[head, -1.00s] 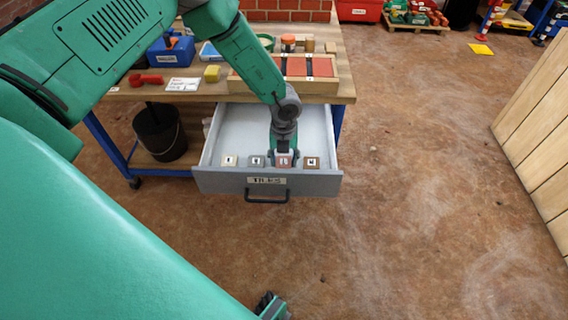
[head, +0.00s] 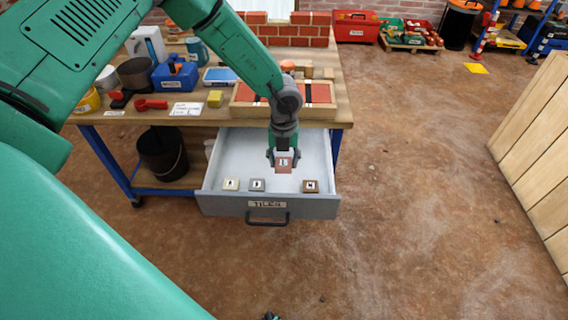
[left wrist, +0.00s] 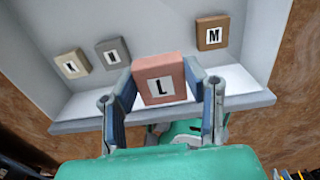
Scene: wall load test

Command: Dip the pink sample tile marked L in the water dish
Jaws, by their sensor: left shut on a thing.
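The pink tile marked L (head: 284,162) is held between the fingers of my left gripper (head: 283,156), above the open drawer. In the left wrist view the pink tile (left wrist: 160,79) sits between both fingers, its letter facing the camera. It looks raised clear of the drawer floor. A grey tile (head: 257,185), a pale tile (head: 231,185) and a brown tile marked M (head: 311,186) lie along the drawer's front. I cannot make out the water dish; my left arm covers part of the bench top. My right gripper is not clearly seen.
The grey drawer (head: 268,206) is pulled out from under the wooden bench (head: 140,108). On the bench stand a wooden tray with red panels (head: 320,93), a yellow block (head: 215,98), a white card (head: 186,109) and a blue box (head: 175,77). Open floor lies right.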

